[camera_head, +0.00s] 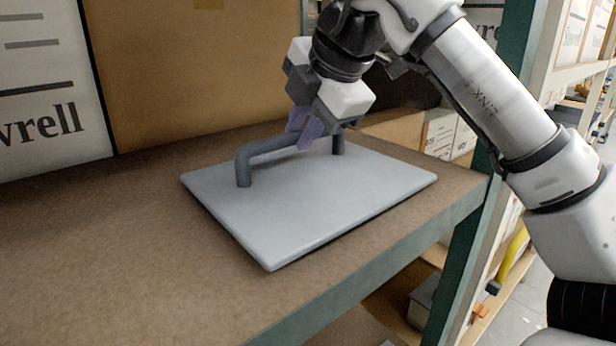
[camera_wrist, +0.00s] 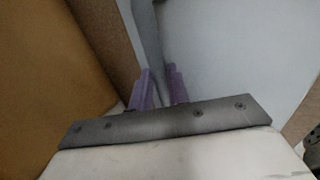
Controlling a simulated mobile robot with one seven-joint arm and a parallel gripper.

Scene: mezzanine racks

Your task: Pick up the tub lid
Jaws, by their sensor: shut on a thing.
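The tub lid (camera_head: 325,205) is a flat light-grey rectangular plate with a dark grey bar handle (camera_head: 268,147) standing up from it. It lies on the brown shelf board, and I see no clear gap beneath it. My gripper (camera_head: 306,134) reaches down from above, and its purple fingers are shut on the handle, right of its middle. In the wrist view the fingers (camera_wrist: 159,88) stand on either side of the grey handle (camera_wrist: 148,40), with the pale lid plate (camera_wrist: 225,50) behind. The fingertips' contact is partly hidden.
The brown shelf (camera_head: 130,250) is clear to the left and in front of the lid. Cardboard boxes (camera_head: 190,70) stand close behind. A green rack post (camera_head: 462,260) and the shelf's green front edge (camera_head: 370,270) bound the right side.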

